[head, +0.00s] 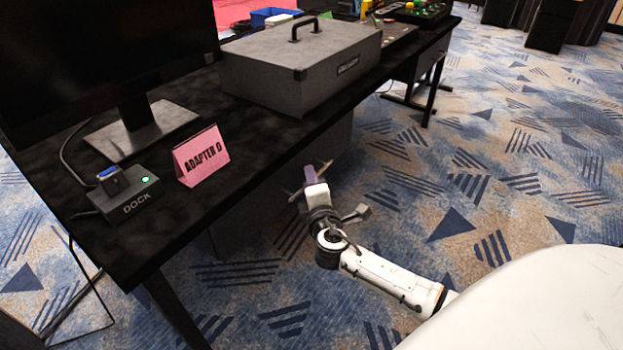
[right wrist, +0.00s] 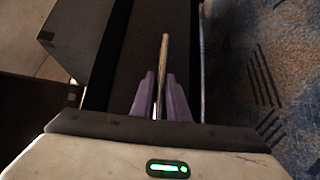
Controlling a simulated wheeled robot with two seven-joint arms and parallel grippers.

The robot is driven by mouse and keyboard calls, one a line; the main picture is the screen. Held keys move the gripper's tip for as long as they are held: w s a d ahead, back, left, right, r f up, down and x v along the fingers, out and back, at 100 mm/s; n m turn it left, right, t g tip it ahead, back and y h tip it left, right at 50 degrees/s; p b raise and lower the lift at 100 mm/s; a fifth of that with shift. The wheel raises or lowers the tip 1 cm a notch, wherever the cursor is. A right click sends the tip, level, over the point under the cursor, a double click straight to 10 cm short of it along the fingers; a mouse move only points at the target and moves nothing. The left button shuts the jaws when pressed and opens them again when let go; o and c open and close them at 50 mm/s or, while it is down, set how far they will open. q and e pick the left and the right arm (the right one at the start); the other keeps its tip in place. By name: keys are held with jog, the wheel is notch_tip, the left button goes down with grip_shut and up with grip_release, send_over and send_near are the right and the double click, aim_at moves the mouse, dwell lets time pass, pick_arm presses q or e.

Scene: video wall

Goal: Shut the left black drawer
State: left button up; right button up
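My right gripper (head: 313,178) is low beside the front edge of the desk, below the level of the desk top. Its two purple fingers (right wrist: 160,98) show in the right wrist view, a little apart. A thin pale bar (right wrist: 164,58), which looks like a drawer handle, runs between and past them. Narrow dark gaps show beside the bar, so I see no firm grip on it. A black panel (right wrist: 138,50) behind the bar seems to be the drawer; how far it stands out cannot be told. In the head view the drawer is mostly hidden. My left gripper is not in view.
The black desk (head: 240,172) carries a monitor stand (head: 142,125), a dock (head: 128,195), a pink ADAPTER 0 card (head: 201,156) and a large grey case (head: 300,65). A grey box-like body (right wrist: 82,45) is at upper left in the wrist view. Carpet (head: 480,190) right of the desk is clear.

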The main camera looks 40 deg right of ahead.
jog(key=shift+r, duration=0.25)
jog(key=shift+s+a, duration=0.25)
pick_arm(q)
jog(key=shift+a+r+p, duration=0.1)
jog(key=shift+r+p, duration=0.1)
jog(key=shift+p, duration=0.6)
pick_arm(e)
jog(key=v, duration=0.9)
jog(key=shift+s+f, duration=0.15)
jog(key=shift+s, duration=0.2)
